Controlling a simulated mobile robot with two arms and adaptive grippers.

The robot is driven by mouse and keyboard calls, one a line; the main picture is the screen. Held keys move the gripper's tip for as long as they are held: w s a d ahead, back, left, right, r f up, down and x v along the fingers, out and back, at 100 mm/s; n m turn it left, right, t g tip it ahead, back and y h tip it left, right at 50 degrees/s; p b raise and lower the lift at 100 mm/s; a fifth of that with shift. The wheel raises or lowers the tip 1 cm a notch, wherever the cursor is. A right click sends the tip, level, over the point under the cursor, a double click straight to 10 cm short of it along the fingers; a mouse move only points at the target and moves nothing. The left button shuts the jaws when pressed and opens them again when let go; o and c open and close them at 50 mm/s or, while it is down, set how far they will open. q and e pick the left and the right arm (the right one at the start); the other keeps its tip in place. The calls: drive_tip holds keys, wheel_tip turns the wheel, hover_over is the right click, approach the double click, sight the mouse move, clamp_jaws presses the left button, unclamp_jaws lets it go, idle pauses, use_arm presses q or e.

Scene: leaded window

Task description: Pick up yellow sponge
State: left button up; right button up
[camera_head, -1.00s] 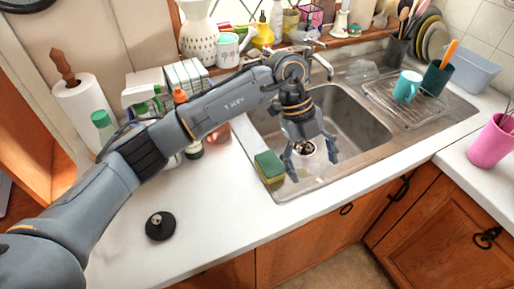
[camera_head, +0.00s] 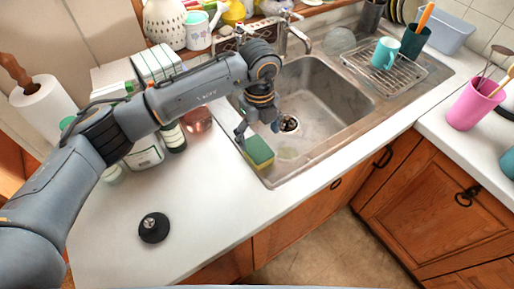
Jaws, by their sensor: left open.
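The yellow sponge (camera_head: 258,151) has a green top and yellow sides. It sits at the front left corner of the sink rim, beside the white counter. My left gripper (camera_head: 258,128) points down just behind the sponge and over the left edge of the basin. It is open, with one finger close to the back left of the sponge; I cannot tell whether it touches. Nothing is between the fingers that I can see. My right gripper is not in view.
The metal sink (camera_head: 325,105) lies right of the sponge. A faucet (camera_head: 294,35) stands behind it. A drying rack (camera_head: 385,68) with a teal mug (camera_head: 386,53) is at the right. Bottles stand left of the gripper. A black stopper (camera_head: 154,228) lies on the otherwise clear front counter.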

sight(257, 148)
use_arm(q)
drive_tip(key=shift+f, duration=0.2)
drive_tip(key=f+p, duration=0.1)
drive_tip(key=f, duration=0.2)
drive_tip(key=f+p, duration=0.1)
drive_tip(key=shift+s+a+f+p, duration=0.15)
drive_tip(key=shift+s+a+p, duration=0.1)
drive_tip(key=shift+p, duration=0.1)
drive_tip(key=shift+d+f, duration=0.1)
drive_tip(key=shift+f, duration=0.25)
drive_tip(key=c, duration=0.8)
